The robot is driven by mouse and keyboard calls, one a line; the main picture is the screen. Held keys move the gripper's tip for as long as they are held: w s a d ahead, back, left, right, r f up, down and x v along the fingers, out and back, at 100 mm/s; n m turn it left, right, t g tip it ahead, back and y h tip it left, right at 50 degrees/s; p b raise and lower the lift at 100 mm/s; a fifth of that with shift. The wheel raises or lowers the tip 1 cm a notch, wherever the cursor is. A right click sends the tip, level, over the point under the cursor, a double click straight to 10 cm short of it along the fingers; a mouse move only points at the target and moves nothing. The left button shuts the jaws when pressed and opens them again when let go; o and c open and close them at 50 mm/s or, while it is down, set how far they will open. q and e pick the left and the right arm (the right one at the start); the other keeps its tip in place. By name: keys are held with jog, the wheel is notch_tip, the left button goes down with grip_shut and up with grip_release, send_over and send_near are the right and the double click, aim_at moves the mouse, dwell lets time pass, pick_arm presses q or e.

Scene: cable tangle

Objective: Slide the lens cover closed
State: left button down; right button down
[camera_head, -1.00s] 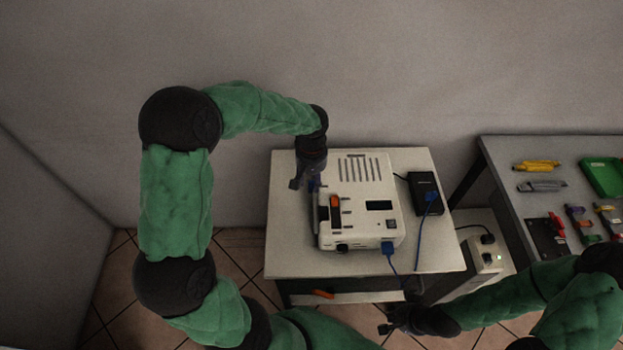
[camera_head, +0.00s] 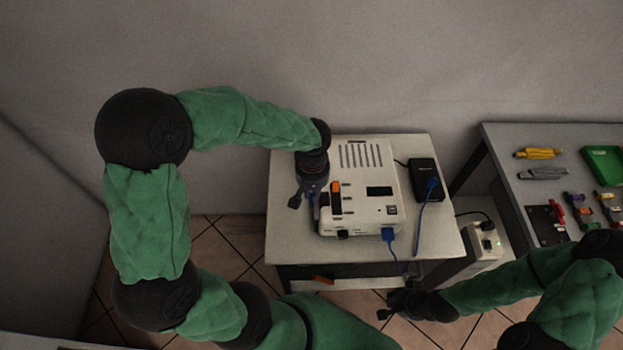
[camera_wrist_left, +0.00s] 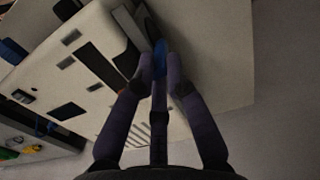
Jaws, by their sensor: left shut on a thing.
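A white projector-like device (camera_head: 365,215) lies on a small table. It also shows in the left wrist view (camera_wrist_left: 70,65). My left gripper (camera_head: 296,202) is at the device's left side, beside the table's left part. In the left wrist view, my left gripper (camera_wrist_left: 160,62) is shut on a small blue tab (camera_wrist_left: 161,52) at the device's side. A dark strip beside the tab (camera_wrist_left: 147,24) may be the lens cover; the fingers and wrist hide most of it. My right gripper (camera_head: 388,308) is low in front of the table, away from the device; its jaws are unclear.
An orange-and-black part (camera_head: 335,196) sits on the device's top. A blue plug (camera_head: 389,234) is in its front edge. A black adapter box (camera_head: 425,180) with a blue cable stands to its right. A grey workbench (camera_head: 510,190) with tools is at the right.

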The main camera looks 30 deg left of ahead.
pick_arm(q)
jog(key=shift+s+d, duration=0.1)
jog(key=shift+d, duration=0.05)
jog(key=c, duration=1.2)
grip_release()
jog(key=shift+d, duration=0.15)
jog(key=shift+r, duration=0.35)
notch_tip(320, 180, up, 11)
jog(key=shift+r, duration=0.1)
